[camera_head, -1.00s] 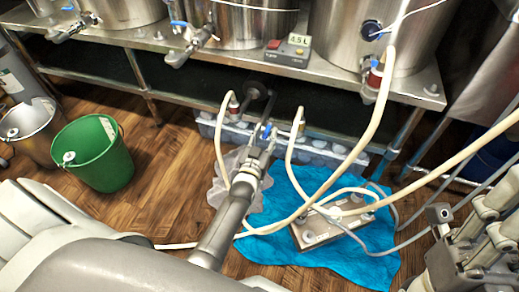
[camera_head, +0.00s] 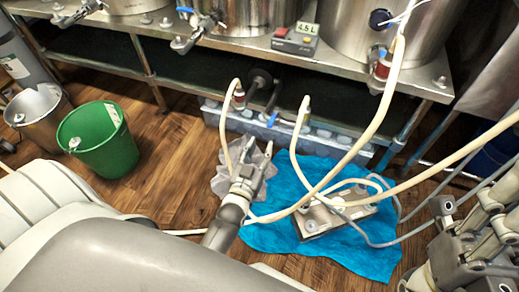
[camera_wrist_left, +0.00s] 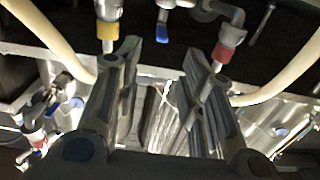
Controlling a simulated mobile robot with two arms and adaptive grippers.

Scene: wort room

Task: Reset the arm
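My left arm reaches in from the lower left in the head view. Its gripper (camera_head: 255,168) is above the floor, in front of the steel bench and over a crumpled clear plastic bag. In the left wrist view the two fingers (camera_wrist_left: 170,55) stand apart with nothing held between them. Hose fittings with a yellow and a red collar show beyond the fingertips. My right gripper (camera_head: 475,240) is at the right edge of the head view, partly cut off; its finger opening is unclear.
The steel bench (camera_head: 340,62) carries several kettles. Pale hoses (camera_head: 350,150) cross the space right of the left gripper to a pump (camera_head: 335,215) on a blue cloth (camera_head: 365,262). A green bucket (camera_head: 100,150) and a metal bucket (camera_head: 38,112) stand left; wooden floor between is clear.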

